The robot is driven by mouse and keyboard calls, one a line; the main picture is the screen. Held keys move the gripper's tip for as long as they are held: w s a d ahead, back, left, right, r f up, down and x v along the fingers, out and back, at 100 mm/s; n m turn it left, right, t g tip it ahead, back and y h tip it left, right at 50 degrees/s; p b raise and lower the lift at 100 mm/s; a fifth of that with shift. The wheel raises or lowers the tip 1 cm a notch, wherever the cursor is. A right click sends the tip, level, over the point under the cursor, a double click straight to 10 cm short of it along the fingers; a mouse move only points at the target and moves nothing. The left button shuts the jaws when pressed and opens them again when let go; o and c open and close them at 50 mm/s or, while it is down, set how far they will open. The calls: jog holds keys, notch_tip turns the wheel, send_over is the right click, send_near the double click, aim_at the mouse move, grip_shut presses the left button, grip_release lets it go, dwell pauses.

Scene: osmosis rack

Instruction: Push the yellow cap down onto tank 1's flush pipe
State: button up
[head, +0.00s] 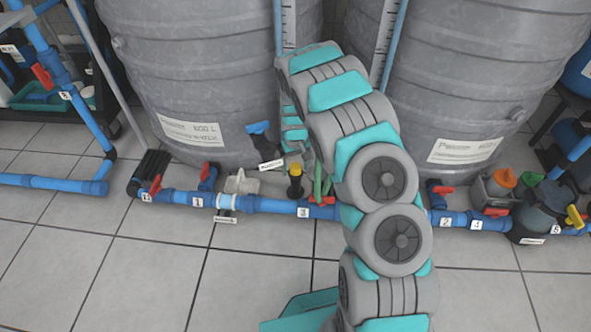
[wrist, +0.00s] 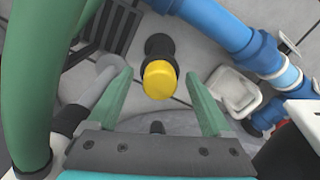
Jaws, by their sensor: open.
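The yellow cap (head: 296,169) sits on top of a dark upright pipe (head: 295,188) beside the blue floor pipe, in front of the left grey tank (head: 195,75). In the wrist view the yellow cap (wrist: 160,81) lies ahead of and between my two green fingertips, with the black pipe (wrist: 160,48) behind it. My gripper (wrist: 160,92) is open, and the fingers appear apart from the cap. I cannot tell how far down the cap sits. In the head view my arm hides most of the gripper.
A blue pipe run (head: 270,205) with red valves crosses the floor. A thick green hose (wrist: 40,60) passes close on the left. Front floor tiles (head: 130,270) are clear.

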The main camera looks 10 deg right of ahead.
jog(key=shift+r, duration=0.1)
grip_shut()
dwell(0.7)
